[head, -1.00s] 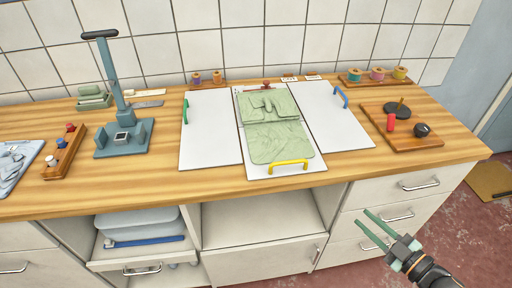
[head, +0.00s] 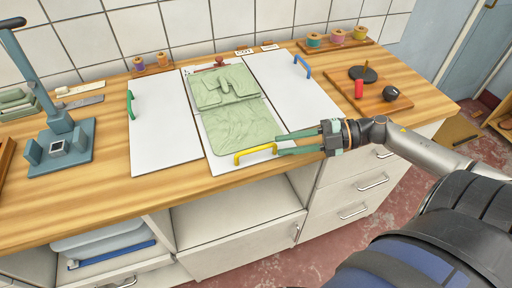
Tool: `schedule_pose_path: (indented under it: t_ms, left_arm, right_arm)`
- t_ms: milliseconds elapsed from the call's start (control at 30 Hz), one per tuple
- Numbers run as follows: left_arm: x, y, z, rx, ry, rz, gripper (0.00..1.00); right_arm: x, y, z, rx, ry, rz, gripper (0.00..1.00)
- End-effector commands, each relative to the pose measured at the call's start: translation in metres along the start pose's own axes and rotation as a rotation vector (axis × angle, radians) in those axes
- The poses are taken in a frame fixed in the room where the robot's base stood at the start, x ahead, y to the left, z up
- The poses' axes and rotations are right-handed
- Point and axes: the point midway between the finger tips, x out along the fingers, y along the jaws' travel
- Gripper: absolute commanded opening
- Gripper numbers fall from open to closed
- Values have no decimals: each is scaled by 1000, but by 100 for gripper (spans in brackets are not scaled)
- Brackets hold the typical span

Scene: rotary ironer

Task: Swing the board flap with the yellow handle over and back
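The folding board lies flat on the wooden counter. Its middle has a front flap (head: 212,152) with a yellow handle (head: 256,153) along the front edge. A green folded garment (head: 236,129) lies over the middle panels, its upper part folded in. My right gripper (head: 277,145) reaches in from the right, its two green fingers apart. Its fingertips are at the right end of the yellow handle; the lower one overlaps it in the picture, and I cannot tell if they touch. My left gripper is not in view.
White side flaps carry a green handle (head: 130,104) at left and a blue handle (head: 302,66) at right. A blue-grey press (head: 62,143) stands at left. A wooden board (head: 368,98) with a red piece and dark knobs lies at right. Thread spools (head: 337,37) stand behind.

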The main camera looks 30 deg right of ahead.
Motion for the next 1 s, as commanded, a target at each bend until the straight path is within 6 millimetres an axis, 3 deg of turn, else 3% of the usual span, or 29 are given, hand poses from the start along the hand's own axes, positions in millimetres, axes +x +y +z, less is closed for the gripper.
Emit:
schedule_pose_path:
  t_ms: [200, 433, 867, 1000]
  left_arm:
    - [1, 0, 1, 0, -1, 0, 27]
    - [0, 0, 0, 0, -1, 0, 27]
    - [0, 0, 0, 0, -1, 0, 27]
    - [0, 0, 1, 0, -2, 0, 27]
  right_arm:
    - [38, 1, 0, -2, 2, 4, 27]
    - [65, 1, 0, 0, 0, 3, 27]
    - [75, 0, 0, 1, -1, 2, 27]
    - [75, 0, 0, 1, -1, 2, 15]
